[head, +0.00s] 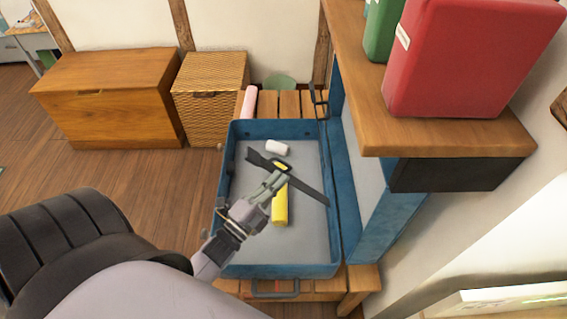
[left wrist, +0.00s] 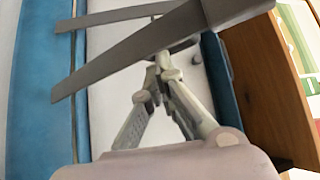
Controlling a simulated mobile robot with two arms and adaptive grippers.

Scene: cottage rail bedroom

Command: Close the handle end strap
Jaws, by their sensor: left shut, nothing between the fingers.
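A blue suitcase (head: 225,190) lies open, its lid (head: 385,235) raised on the right. A dark strap (head: 307,193) slants across the inside, with a yellow-marked piece like a buckle (head: 281,166) near its upper end; whether its ends are joined I cannot tell. My left gripper (head: 274,179) is shut and empty over the case, its tips close to the buckle. In the left wrist view the tips (left wrist: 161,62) are at the grey strap bands (left wrist: 115,72), which cross above them; whether they touch is unclear. My right gripper is not in view.
A white roll (head: 276,147) and a yellow roll (head: 280,208) lie in the case. It stands on a slatted bench (head: 290,104) with a pink roll (head: 250,103). A wooden shelf (head: 450,137) with red (head: 465,60) and green boxes overhangs the right. Floor at left is clear.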

